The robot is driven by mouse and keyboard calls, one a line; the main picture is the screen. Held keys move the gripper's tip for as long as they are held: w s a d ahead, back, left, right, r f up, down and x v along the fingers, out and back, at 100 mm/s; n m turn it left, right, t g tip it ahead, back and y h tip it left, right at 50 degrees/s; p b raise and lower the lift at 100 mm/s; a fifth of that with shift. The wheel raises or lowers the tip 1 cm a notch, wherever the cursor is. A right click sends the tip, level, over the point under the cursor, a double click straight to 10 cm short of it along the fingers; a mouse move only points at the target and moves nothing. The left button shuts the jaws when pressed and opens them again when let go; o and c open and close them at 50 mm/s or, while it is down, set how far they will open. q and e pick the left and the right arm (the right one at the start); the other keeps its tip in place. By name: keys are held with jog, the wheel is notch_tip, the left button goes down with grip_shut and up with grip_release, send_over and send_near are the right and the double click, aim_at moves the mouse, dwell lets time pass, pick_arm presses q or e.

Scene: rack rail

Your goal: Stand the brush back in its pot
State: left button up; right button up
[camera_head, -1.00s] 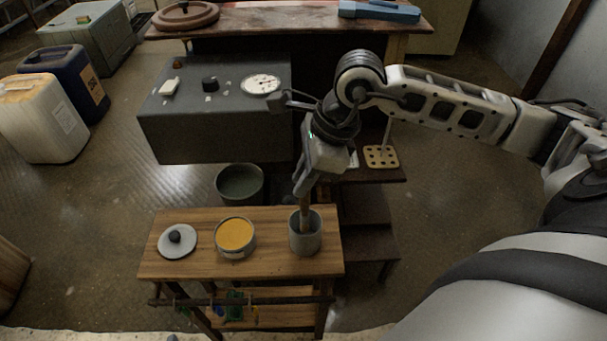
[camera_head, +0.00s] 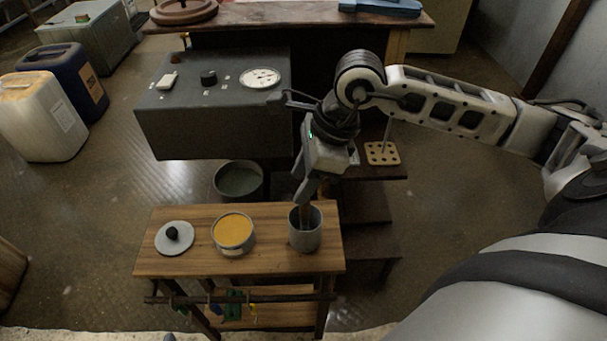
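The grey pot (camera_head: 305,238) stands upright at the right end of the small wooden table. The pot's wall hides the lower end. My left gripper is not in view.
An open tin of orange-yellow contents (camera_head: 233,232) and a grey lid with a dark knob (camera_head: 174,238) share the wooden table (camera_head: 270,262). A dark bowl (camera_head: 238,181) stands behind it. A grey box with a dial (camera_head: 212,120) and a peg-holed block (camera_head: 382,153) are farther back.

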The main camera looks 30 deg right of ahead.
jog(key=v, duration=1.6)
jog(key=shift+p, duration=0.3)
jog(key=shift+w, duration=0.1)
